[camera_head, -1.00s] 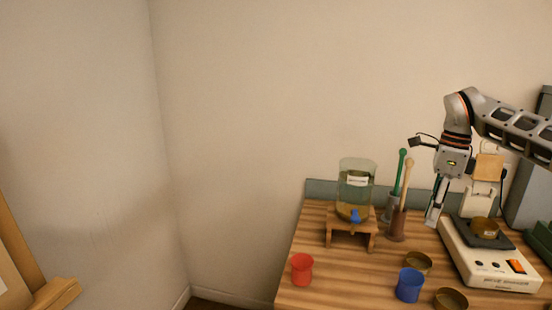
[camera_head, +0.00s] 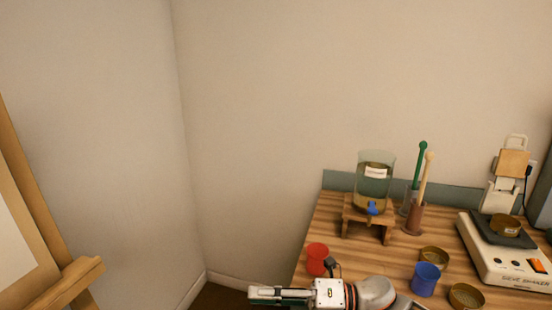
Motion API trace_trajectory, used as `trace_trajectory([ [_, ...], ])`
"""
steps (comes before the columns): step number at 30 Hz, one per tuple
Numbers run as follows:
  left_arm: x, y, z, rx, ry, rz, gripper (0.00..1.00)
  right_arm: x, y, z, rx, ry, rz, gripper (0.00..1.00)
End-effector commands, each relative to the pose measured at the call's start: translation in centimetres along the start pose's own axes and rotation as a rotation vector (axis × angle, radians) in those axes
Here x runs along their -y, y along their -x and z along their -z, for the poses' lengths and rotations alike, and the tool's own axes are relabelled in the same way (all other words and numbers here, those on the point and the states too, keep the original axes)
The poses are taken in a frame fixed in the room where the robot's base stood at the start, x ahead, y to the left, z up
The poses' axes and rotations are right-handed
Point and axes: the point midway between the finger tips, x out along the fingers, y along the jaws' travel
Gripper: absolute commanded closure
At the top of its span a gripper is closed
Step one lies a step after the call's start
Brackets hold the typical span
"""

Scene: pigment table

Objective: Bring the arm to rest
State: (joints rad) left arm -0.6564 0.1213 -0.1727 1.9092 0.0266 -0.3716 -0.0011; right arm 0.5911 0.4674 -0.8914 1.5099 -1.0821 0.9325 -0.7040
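My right gripper (camera_head: 282,295) shows at the bottom of the head view, with its fingers pointing left and its wrist and arm running off to the right along the bottom edge. It is in front of the table's near left corner, just below the red cup (camera_head: 317,258). The fingers lie close together and nothing shows between them, but from this side I cannot tell whether they are fully shut. My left gripper is not in view.
The wooden table (camera_head: 331,213) bears a glass dispenser (camera_head: 374,187) on a stand, tools in holders (camera_head: 413,220), a blue cup (camera_head: 425,280), brass sieves (camera_head: 433,257) and a sieve shaker (camera_head: 500,264). An easel (camera_head: 38,215) stands at left. Wall and floor between are clear.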

Motion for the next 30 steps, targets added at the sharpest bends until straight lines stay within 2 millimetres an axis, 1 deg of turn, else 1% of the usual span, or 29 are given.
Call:
trace_trajectory([
  [1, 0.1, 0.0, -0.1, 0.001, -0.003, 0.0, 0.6, 0.0, -0.4, 0.4, 0.082, -0.087, -0.037, 0.72],
  [3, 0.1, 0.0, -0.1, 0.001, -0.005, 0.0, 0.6, 0.1, -0.3, 0.1, 0.203, -0.208, -0.076, 0.72],
  [5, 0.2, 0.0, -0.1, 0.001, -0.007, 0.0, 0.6, 0.6, 0.2, -0.1, 0.308, -0.319, -0.105, 0.72],
  [7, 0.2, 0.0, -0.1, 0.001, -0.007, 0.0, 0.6, 1.6, 1.3, -0.3, 0.432, -0.452, -0.133, 0.72],
  [11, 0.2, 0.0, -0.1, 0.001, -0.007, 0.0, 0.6, 4.5, 4.4, 0.4, 0.66, -0.712, -0.171, 0.72],
  [14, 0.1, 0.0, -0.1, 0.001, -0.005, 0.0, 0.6, 7.5, 7.6, 2.0, 0.838, -0.92, -0.185, 0.72],
  [17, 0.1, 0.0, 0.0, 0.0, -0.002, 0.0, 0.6, 10.9, 11.3, 5.0, 1.016, -1.128, -0.189, 0.72],
  [18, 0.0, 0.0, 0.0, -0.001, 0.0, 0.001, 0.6, 12.3, 12.9, 6.6, 1.087, -1.212, -0.188, 0.72],
  [20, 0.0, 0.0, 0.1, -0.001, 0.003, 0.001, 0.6, 14.2, 15.2, 9.4, 1.193, -1.337, -0.184, 0.72],
  [21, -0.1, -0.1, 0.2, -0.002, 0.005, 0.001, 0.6, 15.4, 16.8, 11.4, 1.262, -1.415, -0.177, 0.72],
  [23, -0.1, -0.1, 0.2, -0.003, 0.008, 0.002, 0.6, 16.9, 18.9, 14.6, 1.357, -1.525, -0.17, 0.72],
  [24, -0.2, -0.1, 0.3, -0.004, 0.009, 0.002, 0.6, 17.7, 20.2, 16.7, 1.417, -1.592, -0.162, 0.72],
  [26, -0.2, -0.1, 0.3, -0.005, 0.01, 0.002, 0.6, 18.6, 21.9, 19.7, 1.497, -1.68, -0.151, 0.72],
  [27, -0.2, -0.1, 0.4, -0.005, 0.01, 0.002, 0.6, 19.1, 22.9, 21.6, 1.544, -1.73, -0.144, 0.72],
  [30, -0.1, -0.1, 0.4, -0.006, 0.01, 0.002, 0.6, 19.7, 24.7, 25.3, 1.635, -1.827, -0.13, 0.72],
])
